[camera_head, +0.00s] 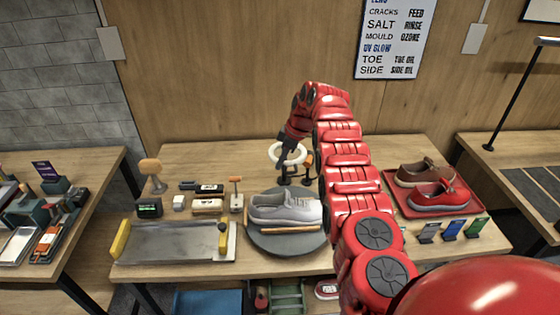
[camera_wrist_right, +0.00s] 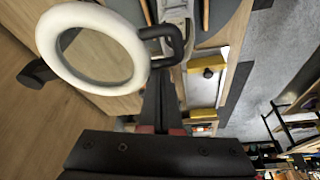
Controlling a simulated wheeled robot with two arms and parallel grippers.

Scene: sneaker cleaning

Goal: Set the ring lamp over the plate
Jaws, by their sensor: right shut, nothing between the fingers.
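The ring lamp's white ring (camera_head: 302,157) stands at the back of the table behind the plate, on a dark stand. In the right wrist view the ring (camera_wrist_right: 50,57) is large at the left, and a black loop handle (camera_wrist_right: 181,44) sits beside it. My right gripper (camera_head: 284,162) reaches down at the ring from behind. In the wrist view its dark fingers (camera_wrist_right: 160,78) are shut and empty, close to the handle. The round dark plate (camera_head: 285,248) carries a grey-white sneaker (camera_head: 285,209). My left gripper is not in view.
A metal tray (camera_head: 175,243) with yellow ends lies left of the plate, with brushes and small boxes (camera_head: 208,206) behind it. A red tray (camera_head: 445,212) with red and brown shoes stands at the right. My red right arm crosses right of the plate.

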